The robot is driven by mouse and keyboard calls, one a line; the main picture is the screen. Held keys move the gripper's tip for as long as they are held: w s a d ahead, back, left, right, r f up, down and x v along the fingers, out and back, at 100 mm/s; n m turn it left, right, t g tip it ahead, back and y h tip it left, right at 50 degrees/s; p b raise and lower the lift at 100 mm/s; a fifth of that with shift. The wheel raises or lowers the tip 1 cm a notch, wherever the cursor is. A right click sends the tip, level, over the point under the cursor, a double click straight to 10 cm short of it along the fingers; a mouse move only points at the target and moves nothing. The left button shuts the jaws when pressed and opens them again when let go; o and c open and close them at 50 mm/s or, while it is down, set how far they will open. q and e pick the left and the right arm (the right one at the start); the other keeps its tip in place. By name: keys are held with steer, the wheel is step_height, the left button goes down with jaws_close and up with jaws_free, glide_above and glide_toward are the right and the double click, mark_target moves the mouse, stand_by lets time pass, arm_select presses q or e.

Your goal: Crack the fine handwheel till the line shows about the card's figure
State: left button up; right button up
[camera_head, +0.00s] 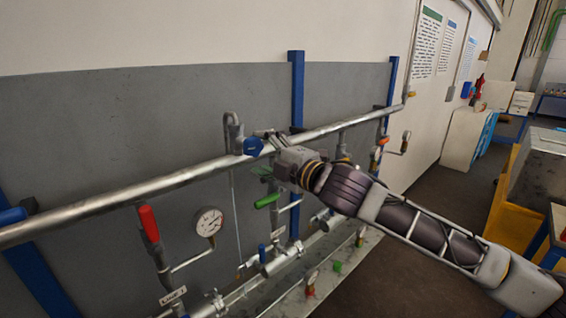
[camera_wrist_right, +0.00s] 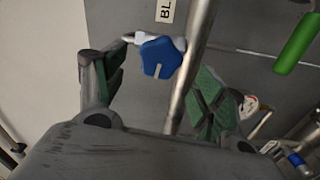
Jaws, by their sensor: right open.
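A blue handwheel (camera_head: 253,146) sits by the long silver pipe, next to a grey bent fitting. In the right wrist view the blue handwheel (camera_wrist_right: 160,58) shows a pale mark on its face and a white collar behind it. My right gripper (camera_head: 266,137) is open beside it. In the wrist view its green-padded fingers lie on either side of the wheel and a pipe; I see no contact. A round white gauge (camera_head: 208,222) hangs lower left; its reading is too small to tell. My left gripper is out of view.
A red-handled valve (camera_head: 149,223) and a green handle (camera_head: 267,200) stand below the long pipe (camera_head: 130,195). Blue posts (camera_head: 296,90) rise behind it. Printed sheets (camera_head: 426,43) hang on the wall, unreadable. Open floor lies right of the pipework.

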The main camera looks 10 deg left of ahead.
steer(key=v, duration=0.6)
stand_by(0.3)
steer(key=shift+d, duration=0.15)
stand_by(4.1)
